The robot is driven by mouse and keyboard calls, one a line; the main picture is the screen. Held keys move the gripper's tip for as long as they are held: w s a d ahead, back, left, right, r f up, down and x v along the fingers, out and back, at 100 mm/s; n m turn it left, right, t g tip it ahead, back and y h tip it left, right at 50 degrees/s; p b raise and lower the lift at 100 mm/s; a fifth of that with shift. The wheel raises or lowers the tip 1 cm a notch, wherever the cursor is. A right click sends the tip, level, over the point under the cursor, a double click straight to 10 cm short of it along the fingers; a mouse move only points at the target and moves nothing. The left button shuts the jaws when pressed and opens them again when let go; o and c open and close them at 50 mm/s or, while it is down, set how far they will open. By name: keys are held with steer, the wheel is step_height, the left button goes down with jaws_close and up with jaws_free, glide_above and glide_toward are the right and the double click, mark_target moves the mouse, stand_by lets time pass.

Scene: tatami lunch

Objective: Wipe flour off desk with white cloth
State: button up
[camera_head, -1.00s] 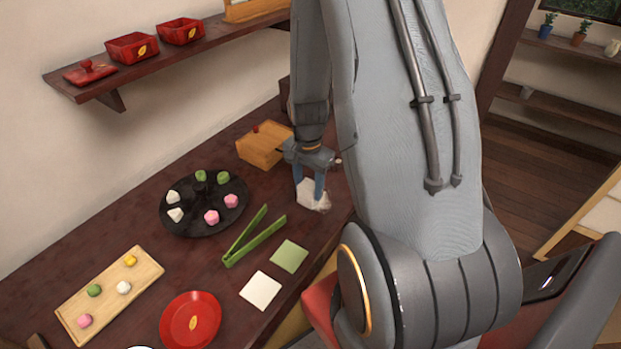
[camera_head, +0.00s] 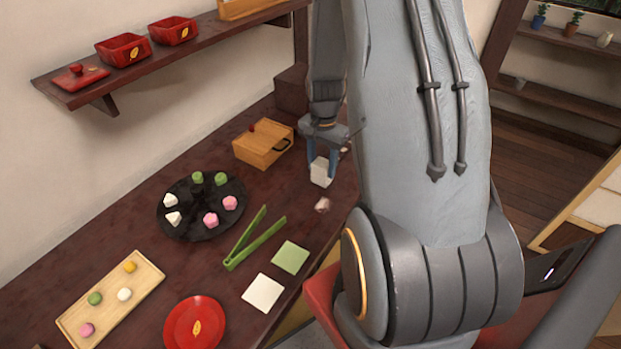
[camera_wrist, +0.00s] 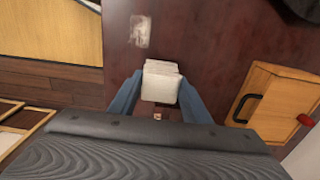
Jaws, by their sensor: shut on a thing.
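My gripper (camera_head: 322,166) is shut on a folded white cloth (camera_head: 320,172) over the right part of the dark red-brown desk (camera_head: 150,255). In the wrist view the cloth (camera_wrist: 161,82) sits between my two blue fingers. A pale patch of flour (camera_head: 322,205) lies on the desk in front of the cloth, near the desk's edge. It also shows in the wrist view (camera_wrist: 140,30), apart from the cloth. A small pale spot (camera_head: 345,149) shows right of my gripper. I cannot tell whether the cloth touches the desk.
A wooden box (camera_head: 263,143) with a dark handle stands close left of my gripper. A black plate of sweets (camera_head: 190,234), green tongs (camera_head: 255,240), a green square (camera_head: 291,257), a white square (camera_head: 263,293), a red plate (camera_head: 175,340) and a wooden tray (camera_head: 122,313) lie further left.

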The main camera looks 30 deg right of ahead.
steer(key=shift+r+p, duration=2)
steer(key=shift+r, duration=1)
steer(key=shift+a, duration=0.1)
